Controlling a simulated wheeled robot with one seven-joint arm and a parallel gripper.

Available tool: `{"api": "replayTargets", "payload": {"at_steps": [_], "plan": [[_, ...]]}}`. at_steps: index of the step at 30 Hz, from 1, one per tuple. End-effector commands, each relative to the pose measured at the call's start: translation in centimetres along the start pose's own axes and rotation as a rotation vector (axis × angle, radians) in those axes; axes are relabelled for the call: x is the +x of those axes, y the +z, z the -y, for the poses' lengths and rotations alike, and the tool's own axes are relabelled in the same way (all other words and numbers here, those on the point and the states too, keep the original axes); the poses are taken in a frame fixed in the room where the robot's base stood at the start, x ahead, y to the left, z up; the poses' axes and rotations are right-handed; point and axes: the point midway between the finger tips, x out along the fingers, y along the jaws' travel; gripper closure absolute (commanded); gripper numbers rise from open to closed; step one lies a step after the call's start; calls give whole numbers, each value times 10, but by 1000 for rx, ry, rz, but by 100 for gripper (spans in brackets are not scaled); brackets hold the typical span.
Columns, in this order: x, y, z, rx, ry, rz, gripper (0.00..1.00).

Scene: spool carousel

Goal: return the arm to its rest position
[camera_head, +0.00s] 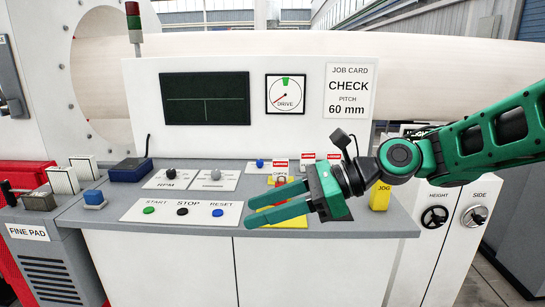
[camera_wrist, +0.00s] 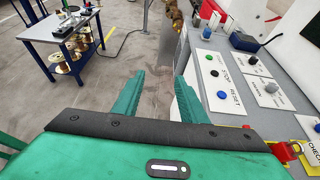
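My gripper (camera_head: 276,206) is at the end of my green arm, which reaches in from the right over the front of the grey console (camera_head: 388,221). Its two green fingers point left and stand apart with nothing between them. In the wrist view the open fingers (camera_wrist: 160,96) show beside the console's front edge, with the floor below. In the head view the gripper covers part of the yellow plate behind it. I cannot tell whether it touches the console.
The console carries START (camera_head: 149,210), STOP (camera_head: 182,211) and RESET (camera_head: 217,213) buttons, red-tagged parts (camera_head: 280,166) and a yellow JOG block (camera_head: 380,197). The job card (camera_head: 349,90) stands behind. A blue-legged table (camera_wrist: 62,42) is across the floor. Open floor lies between.

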Motion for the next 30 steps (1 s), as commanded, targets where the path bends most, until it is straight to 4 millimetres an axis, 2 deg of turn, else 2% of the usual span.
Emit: {"api": "replayTargets", "payload": {"at_steps": [1, 11, 17, 20, 23, 26, 30], "plan": [[0, -11, 3, -28, -13, -36, 61], [-14, -81, 21, -219, -65, -268, 61], [-43, -135, 28, -372, -67, -471, 61], [-72, -169, 29, -475, -44, -616, 61], [-112, -202, 24, -577, 5, -769, 61], [-155, -229, 12, -661, 76, -902, 61], [-214, -256, -17, -749, 202, -1041, 61]]}}
